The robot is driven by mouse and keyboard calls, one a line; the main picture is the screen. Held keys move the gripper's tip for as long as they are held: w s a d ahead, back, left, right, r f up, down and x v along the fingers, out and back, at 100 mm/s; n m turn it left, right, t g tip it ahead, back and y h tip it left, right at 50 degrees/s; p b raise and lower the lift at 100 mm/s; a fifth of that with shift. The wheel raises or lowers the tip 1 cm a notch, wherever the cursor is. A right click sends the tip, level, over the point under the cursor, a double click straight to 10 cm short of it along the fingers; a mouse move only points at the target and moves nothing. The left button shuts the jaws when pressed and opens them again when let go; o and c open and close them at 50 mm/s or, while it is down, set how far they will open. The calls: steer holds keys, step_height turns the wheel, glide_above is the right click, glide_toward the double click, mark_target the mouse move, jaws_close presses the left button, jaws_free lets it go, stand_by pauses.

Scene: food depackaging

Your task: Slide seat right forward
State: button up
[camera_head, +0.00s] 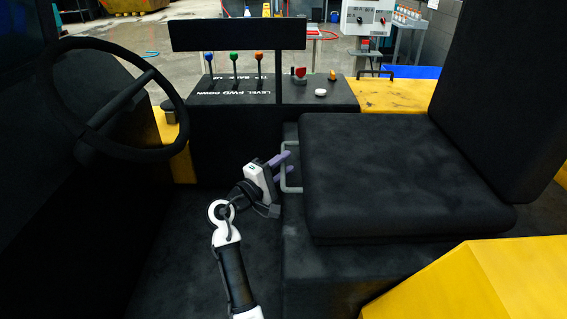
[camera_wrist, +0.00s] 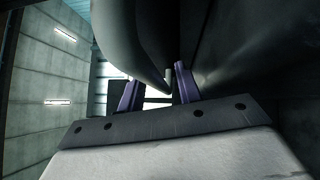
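The black seat (camera_head: 395,175) has a flat cushion and a tilted backrest (camera_head: 497,85) and stands on a black base. A light grey U-shaped handle (camera_head: 284,178) sticks out from the cushion's left edge. My gripper (camera_head: 283,166) is at this handle, and its purple fingers overlap the handle's upper part in the head view. In the wrist view my gripper (camera_wrist: 160,88) has its two purple fingers apart. A short grey bar, seemingly part of the handle (camera_wrist: 168,76), shows between them. I cannot tell whether the fingers touch it. The dark seat cushion (camera_wrist: 145,35) looms close above.
A steering wheel (camera_head: 120,100) is on the left. A black console (camera_head: 225,125) with coloured levers and knobs stands behind my gripper. Yellow body panels (camera_head: 480,285) lie at the front right. The dark floor (camera_head: 190,260) left of the seat base looks clear apart from my arm.

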jaws_close()
stand_by(0.4)
steer(key=a+b, duration=0.1)
steer(key=a, duration=1.1)
steer(key=shift+a+b, duration=0.25)
steer(key=shift+b, duration=0.1)
steer(key=shift+c, duration=0.3)
jaws_free()
steer(key=shift+a, duration=0.2)
steer(key=shift+o, duration=0.3)
steer(key=shift+d, duration=0.1)
